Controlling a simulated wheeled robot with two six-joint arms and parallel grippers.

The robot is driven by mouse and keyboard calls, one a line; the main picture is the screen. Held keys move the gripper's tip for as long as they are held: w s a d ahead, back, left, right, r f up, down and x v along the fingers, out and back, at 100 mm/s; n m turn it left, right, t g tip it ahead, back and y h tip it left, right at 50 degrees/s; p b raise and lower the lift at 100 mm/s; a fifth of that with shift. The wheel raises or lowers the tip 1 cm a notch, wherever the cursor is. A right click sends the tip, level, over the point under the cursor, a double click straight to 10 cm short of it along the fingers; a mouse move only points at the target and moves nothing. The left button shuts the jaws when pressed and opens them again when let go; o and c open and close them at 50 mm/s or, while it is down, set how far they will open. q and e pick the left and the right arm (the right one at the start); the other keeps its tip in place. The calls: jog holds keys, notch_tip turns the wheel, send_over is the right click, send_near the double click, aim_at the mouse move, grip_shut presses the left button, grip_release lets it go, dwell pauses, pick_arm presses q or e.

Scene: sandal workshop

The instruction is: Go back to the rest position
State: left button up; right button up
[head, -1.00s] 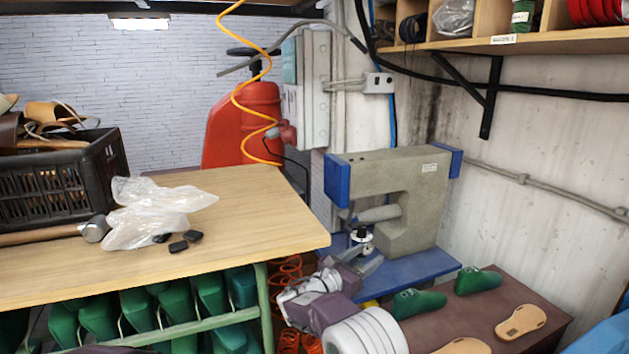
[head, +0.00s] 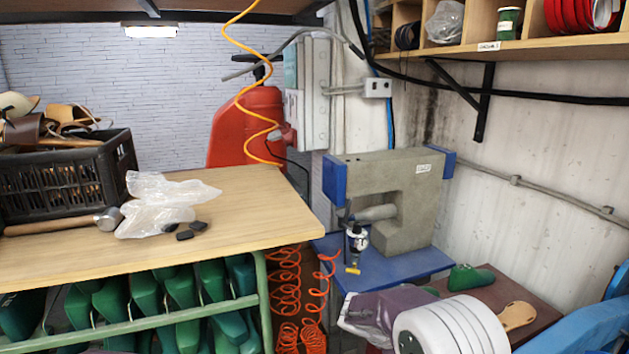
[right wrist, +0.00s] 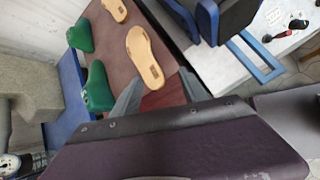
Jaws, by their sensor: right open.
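My right gripper (right wrist: 158,92) is open and empty in the right wrist view. Its two grey fingers point toward a dark red-brown tabletop (right wrist: 118,55), with a tan sole (right wrist: 144,56) just beyond them. In the head view my right arm's purple and white links are at the bottom right, and its fingers cannot be made out there. The grey press with blue ends (head: 390,168) stands behind the arm on a blue base (head: 415,266). A small tool with a round gauge (head: 357,241) and a yellow foot is at its front. My left gripper is out of view.
Green lasts (head: 470,278) and soles lie on the brown table at the right. The wooden workbench (head: 250,205) holds a black crate (head: 65,180), a hammer (head: 107,219) and a plastic bag (head: 150,217). Orange coiled hoses (head: 287,280) hang beside it. A shelf (head: 540,45) juts from the right wall.

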jog(key=s+a+f+m+y, duration=0.1)
jog(key=s+a+m+y, duration=0.1)
jog(key=s+m, duration=0.3)
jog(key=s+a+f+m+g+y, duration=0.1)
jog(key=s+a+f+m+y, duration=0.1)
jog(key=s+m, duration=0.4)
jog(key=s+a+f+m+y, duration=0.1)
jog(key=s+a+m+y, duration=0.1)
jog(key=s+m+y, duration=0.2)
jog(key=s+m, duration=0.2)
jog(key=s, duration=0.2)
jog(key=shift+f+g, duration=0.4)
jog(key=shift+s, duration=0.1)
